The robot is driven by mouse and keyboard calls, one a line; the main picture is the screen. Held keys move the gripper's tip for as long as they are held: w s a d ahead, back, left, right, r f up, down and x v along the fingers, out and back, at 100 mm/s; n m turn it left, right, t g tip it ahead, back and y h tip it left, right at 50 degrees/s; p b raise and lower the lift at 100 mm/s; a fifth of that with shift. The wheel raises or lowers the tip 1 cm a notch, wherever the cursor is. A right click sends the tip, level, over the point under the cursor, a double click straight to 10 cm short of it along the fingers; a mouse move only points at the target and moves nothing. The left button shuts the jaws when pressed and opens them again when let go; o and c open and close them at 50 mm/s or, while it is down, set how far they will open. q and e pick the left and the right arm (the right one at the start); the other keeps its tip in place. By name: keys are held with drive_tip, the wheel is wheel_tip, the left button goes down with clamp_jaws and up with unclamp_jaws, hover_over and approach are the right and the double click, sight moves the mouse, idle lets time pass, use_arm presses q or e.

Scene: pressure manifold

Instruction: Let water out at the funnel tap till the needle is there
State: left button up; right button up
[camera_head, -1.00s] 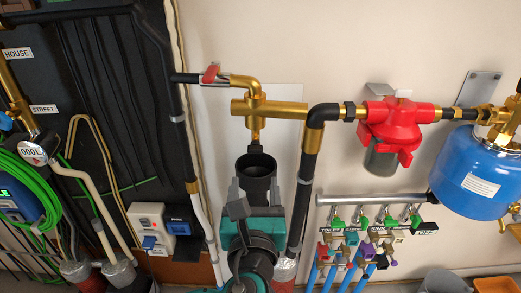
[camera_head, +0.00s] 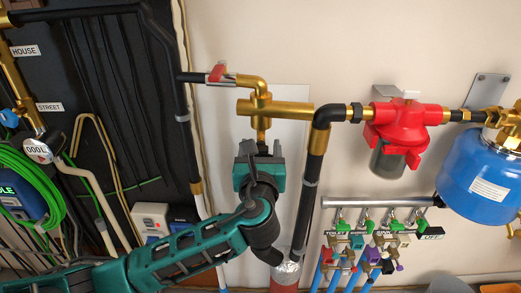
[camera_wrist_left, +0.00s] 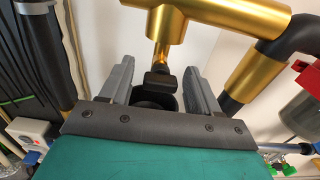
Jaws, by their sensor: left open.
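The funnel tap is a short brass outlet (camera_head: 262,127) hanging from a thick brass tee (camera_head: 285,109). In the left wrist view a small black tap handle (camera_wrist_left: 160,79) sits at the foot of the outlet, above the dark funnel mouth (camera_wrist_left: 153,101). My left gripper (camera_head: 261,147) is in front of the outlet and hides the funnel in the head view. Its two grey fingers (camera_wrist_left: 158,88) are open, one either side of the black handle, with gaps showing. A white round dial marked 000L (camera_head: 38,151) is at far left; no needle can be made out. My right gripper is not in view.
A red-handled valve (camera_head: 217,73) is above left of the tee. A black pipe (camera_head: 313,165) runs down close right of my gripper. A red filter housing (camera_head: 397,125), a blue tank (camera_head: 480,182) and several small coloured taps (camera_head: 360,245) stand further right.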

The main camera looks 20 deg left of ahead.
use_arm(q)
drive_tip(key=c, duration=1)
drive_tip(key=shift+c, duration=0.2)
